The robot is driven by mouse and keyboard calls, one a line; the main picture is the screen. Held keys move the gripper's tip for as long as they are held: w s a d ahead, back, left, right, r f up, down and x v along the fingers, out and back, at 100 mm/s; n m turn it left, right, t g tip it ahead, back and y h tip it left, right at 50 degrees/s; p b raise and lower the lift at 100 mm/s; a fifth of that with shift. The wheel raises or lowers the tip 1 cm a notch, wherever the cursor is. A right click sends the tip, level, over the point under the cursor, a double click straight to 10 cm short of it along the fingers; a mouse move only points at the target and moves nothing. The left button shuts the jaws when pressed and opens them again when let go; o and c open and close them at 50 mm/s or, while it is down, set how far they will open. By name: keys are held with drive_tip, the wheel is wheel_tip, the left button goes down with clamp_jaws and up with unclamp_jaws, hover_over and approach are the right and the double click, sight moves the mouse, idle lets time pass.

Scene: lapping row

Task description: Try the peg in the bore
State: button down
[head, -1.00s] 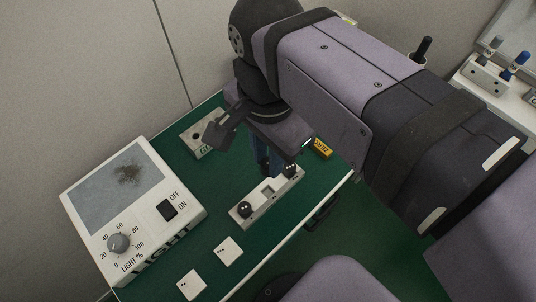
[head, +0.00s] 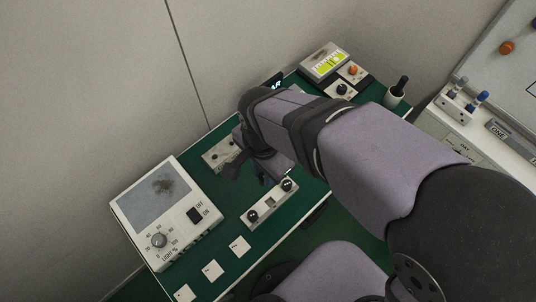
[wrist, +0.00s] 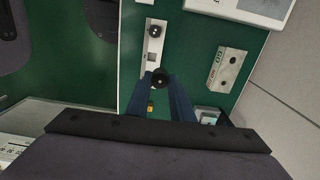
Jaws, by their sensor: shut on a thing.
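My gripper (wrist: 163,84) is shut on a peg with a black round knob (wrist: 160,78); the knob shows between the fingertips in the wrist view. In the head view my gripper (head: 264,180) hangs just behind a pale rack (head: 270,204), and the held peg is hidden there. The rack also shows in the wrist view (wrist: 150,60), partly below the fingers. Black knobs (head: 252,216) (head: 287,185) stand at its two ends, with a square place between them. A pale block marked GO (head: 220,153) lies beyond the gripper; a dark hole shows in it in the wrist view (wrist: 229,68).
A light box (head: 166,214) with dial and switch stands left. Several white dotted tiles (head: 212,271) lie before it. At the back right are a display unit (head: 326,62), a small block with an orange knob (head: 353,72) and a cup (head: 397,97). A wall rises behind.

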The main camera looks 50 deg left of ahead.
drive_tip(key=w+a+f+p, duration=0.2)
drive_tip(key=a+f+p, duration=0.35)
drive_tip(key=a, duration=0.35)
drive_tip(key=w+a+r, duration=0.1)
drive_tip(key=a+r, duration=0.2)
drive_tip(key=a, duration=0.6)
drive_tip(key=shift+w+a+r, duration=0.2)
drive_tip(key=shift+a+r, duration=0.05)
drive_tip(key=shift+a, duration=0.15)
drive_tip(key=shift+f, duration=0.2)
drive_tip(key=shift+f+b, duration=1.6)
drive_tip(key=shift+f, duration=1.15)
drive_tip(key=shift+f+b, duration=0.55)
drive_tip(key=shift+f, duration=0.15)
drive_tip(key=shift+r, duration=0.45)
drive_tip(key=shift+f, duration=0.1)
idle(1.6)
